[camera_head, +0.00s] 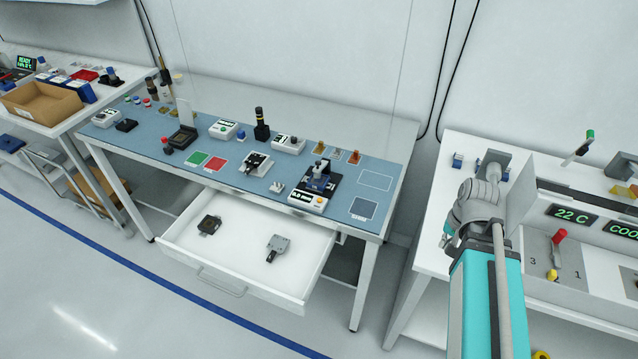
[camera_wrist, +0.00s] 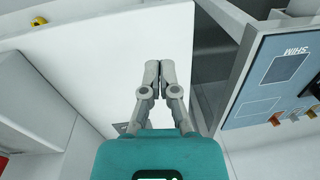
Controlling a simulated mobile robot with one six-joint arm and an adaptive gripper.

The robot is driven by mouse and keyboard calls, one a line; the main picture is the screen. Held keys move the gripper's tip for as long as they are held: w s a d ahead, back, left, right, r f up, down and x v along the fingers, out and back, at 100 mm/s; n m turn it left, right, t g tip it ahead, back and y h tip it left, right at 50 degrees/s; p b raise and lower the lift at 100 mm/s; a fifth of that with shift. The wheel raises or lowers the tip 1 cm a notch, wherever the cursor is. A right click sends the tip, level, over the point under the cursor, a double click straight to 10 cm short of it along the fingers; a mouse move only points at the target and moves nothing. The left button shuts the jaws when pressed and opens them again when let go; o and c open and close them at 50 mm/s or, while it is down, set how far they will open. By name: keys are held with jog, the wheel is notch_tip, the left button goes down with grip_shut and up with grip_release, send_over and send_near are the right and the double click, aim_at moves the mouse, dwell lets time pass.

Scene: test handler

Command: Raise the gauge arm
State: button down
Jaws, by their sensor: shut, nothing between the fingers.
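My gripper (camera_head: 446,236) is right of that bench, apart from the gauge, by the front left of the white table. In the wrist view, my gripper (camera_wrist: 161,70) has its two fingers together with nothing between them. The gauge does not show there.
An open drawer (camera_head: 172,244) with two small devices juts out below the bench (camera_head: 408,165). The white table (camera_head: 436,200) at right holds a machine with a red-knobbed lever (camera_head: 559,236).

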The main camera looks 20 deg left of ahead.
jog(key=w+a+f+m+y+b, duration=0.1)
jog(key=w+a+m+y+b, duration=0.2)
jog(key=a, duration=0.4)
jog(key=w+a+f+m+y+b, duration=0.1)
jog(key=w+a+m+y+b, duration=0.2)
jog(key=a, duration=0.5)
jog(key=w+a+f+m+y+b, duration=0.1)
jog(key=w+a+m+y+b, duration=0.2)
jog(key=w+a+m, duration=0.4)
jog(key=shift+a+f+m+y+b, duration=0.25)
jog(key=shift+f+m+y+b, duration=0.05)
jog(key=shift+m+b, duration=0.5)
jog(key=w+a+m+y+b, duration=0.1)
jog(key=a, duration=0.1)
jog(key=w+a+r+m+y+b, duration=0.1)
jog(key=a+m, duration=0.1)
jog(key=w+a+m+g+y+b, duration=0.1)
jog(key=a, duration=0.1)
jog(key=shift+r+m, duration=0.15)
jog(key=shift+m, duration=0.25)
jog(key=shift+w+a+r+m+y, duration=0.2)
jog(key=shift+a+r+m+y, duration=0.2)
jog(key=shift+a+m, duration=0.25)
jog(key=shift+d, duration=0.1)
